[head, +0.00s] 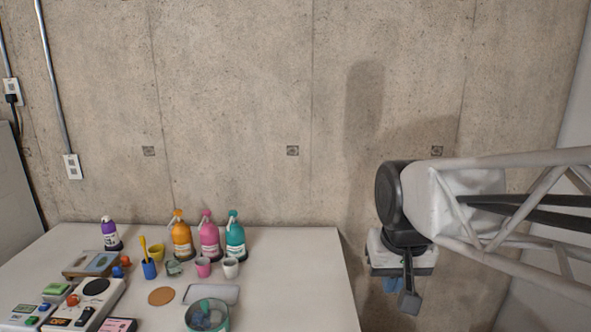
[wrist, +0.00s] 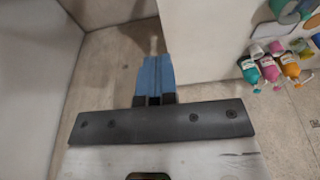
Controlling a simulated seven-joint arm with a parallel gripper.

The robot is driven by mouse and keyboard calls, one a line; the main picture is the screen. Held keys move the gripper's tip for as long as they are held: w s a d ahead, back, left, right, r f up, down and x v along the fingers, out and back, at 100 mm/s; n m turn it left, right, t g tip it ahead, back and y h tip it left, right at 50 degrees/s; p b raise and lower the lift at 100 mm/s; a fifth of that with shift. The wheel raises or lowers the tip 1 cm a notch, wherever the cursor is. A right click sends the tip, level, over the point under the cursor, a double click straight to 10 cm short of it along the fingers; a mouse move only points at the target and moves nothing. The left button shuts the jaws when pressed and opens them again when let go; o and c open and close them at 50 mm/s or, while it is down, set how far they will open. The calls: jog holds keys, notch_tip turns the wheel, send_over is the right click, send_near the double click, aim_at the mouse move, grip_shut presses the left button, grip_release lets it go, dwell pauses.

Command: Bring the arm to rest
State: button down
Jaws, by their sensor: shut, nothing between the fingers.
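My gripper (head: 393,285) hangs at the end of my arm on the right of the head view, beyond the right edge of the white table (head: 325,290). In the wrist view the blue fingers of my gripper (wrist: 155,70) are together with nothing between them.
A concrete wall (head: 250,100) closes the back. Clear space lies between gripper and table.

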jog(key=s+d+f, duration=0.2)
jog(key=s+f, duration=0.3)
jog(key=s, duration=0.4)
jog(key=shift+s+d+f, duration=0.2)
jog(key=shift+d, duration=0.05)
